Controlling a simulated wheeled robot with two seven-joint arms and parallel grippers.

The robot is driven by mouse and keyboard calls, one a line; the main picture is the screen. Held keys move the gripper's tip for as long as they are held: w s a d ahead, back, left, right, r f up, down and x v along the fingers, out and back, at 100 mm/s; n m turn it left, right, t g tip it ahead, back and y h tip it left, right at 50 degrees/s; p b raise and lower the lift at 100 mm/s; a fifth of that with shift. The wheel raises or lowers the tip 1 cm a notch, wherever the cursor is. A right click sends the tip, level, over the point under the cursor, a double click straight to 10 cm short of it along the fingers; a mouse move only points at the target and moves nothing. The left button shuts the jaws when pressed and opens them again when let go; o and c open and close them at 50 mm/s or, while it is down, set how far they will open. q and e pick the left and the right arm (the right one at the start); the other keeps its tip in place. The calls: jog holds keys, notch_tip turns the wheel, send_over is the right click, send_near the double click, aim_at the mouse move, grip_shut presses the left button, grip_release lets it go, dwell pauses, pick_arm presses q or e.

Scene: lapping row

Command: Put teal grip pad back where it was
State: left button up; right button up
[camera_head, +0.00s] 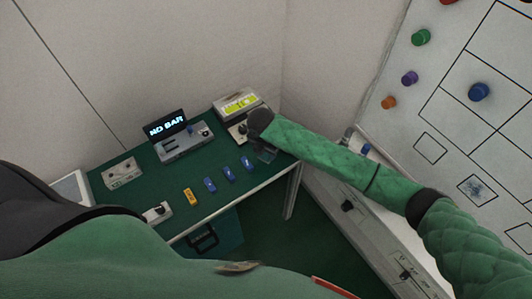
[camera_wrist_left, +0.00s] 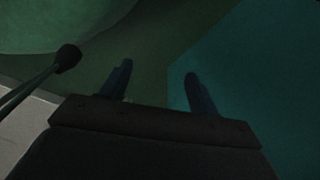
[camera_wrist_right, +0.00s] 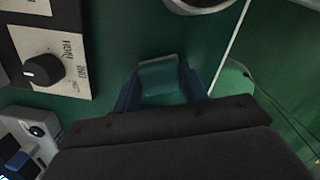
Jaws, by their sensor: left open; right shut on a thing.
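The teal grip pad (camera_wrist_right: 160,80) sits between the two fingers of my right gripper (camera_wrist_right: 160,92) in the right wrist view. The right gripper is shut on it. In the head view the right gripper (camera_head: 267,153) is over the right end of the green table (camera_head: 170,181), and the pad shows only as a small teal patch there. Whether the pad touches the table I cannot tell. My left gripper (camera_wrist_left: 158,78) is open with nothing between its fingers in the left wrist view. It is hidden in the head view.
A display reading "NO BAR" (camera_head: 166,124) stands on a grey device. A box with a yellow-green screen (camera_head: 239,103) is at the back right. Blue blocks (camera_head: 229,173) and a yellow block (camera_head: 190,197) line the front. A dial panel (camera_wrist_right: 52,55) is beside the right gripper. A teal case (camera_head: 215,236) sits below.

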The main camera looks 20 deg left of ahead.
aim_at(263, 156)
jog(key=shift+f, duration=0.1)
pick_arm(q)
jog(key=shift+w, duration=0.1)
pick_arm(e)
jog(key=o, duration=0.9)
jog(key=shift+o, duration=0.2)
jog(key=shift+r, duration=0.45)
pick_arm(q)
jog(key=w+d+r+b, duration=0.3)
jog(key=w+r+b, duration=0.1)
jog(key=r, duration=0.3)
jog(key=shift+w+d+r+b, duration=0.3)
jog(key=shift+w+d+r, duration=0.05)
jog(key=shift+r, duration=0.05)
pick_arm(e)
notch_tip(263, 156, up, 11)
jog(key=s, duration=0.1)
jog(key=shift+s+a+r, duration=0.15)
jog(key=shift+s+a, duration=0.05)
